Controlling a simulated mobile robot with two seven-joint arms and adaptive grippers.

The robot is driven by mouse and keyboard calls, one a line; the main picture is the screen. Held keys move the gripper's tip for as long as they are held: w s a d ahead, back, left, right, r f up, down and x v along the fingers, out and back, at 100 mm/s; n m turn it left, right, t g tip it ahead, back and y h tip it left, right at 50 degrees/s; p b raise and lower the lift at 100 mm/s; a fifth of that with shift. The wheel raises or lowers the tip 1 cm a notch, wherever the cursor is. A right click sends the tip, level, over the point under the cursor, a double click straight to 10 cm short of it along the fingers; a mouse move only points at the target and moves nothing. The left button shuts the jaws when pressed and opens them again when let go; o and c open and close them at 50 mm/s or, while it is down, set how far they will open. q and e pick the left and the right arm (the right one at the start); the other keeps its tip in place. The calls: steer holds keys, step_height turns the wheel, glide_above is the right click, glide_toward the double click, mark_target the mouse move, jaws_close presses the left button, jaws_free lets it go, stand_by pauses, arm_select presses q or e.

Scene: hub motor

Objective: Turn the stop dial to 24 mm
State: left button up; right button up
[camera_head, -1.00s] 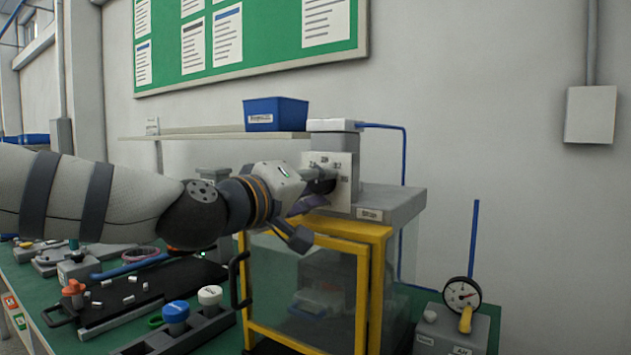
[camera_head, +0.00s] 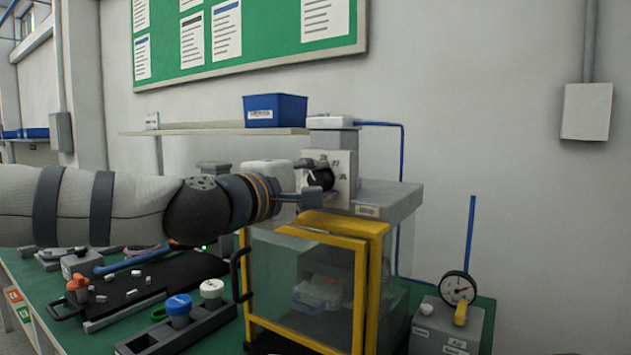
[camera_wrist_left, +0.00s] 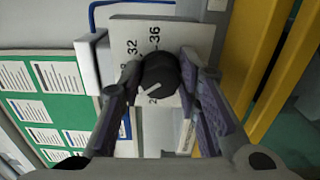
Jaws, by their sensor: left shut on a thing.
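The stop dial is a round black knob (camera_head: 321,178) on a white numbered plate (camera_head: 345,165) above the yellow-framed cabinet. In the left wrist view the knob (camera_wrist_left: 160,73) has a white pointer line toward the lower left of that picture. It points near a partly hidden number starting with 2; 32 and 36 show on the plate (camera_wrist_left: 185,40). My left gripper (camera_head: 311,180) is shut on the knob. In the left wrist view its fingers (camera_wrist_left: 160,78) lie on either side of the knob. My right gripper is out of view.
The yellow-framed clear cabinet (camera_head: 303,228) stands below the dial. A shelf (camera_head: 220,131) with a blue bin (camera_head: 276,110) is behind the arm. A black tray (camera_head: 140,290) and a capped-bottle rack (camera_head: 190,330) lie at left. A gauge (camera_head: 458,288) stands at right.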

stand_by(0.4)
arm_select(q)
steer(key=o, duration=1.1)
steer(key=shift+o, duration=0.2)
steer(key=v, duration=1.2)
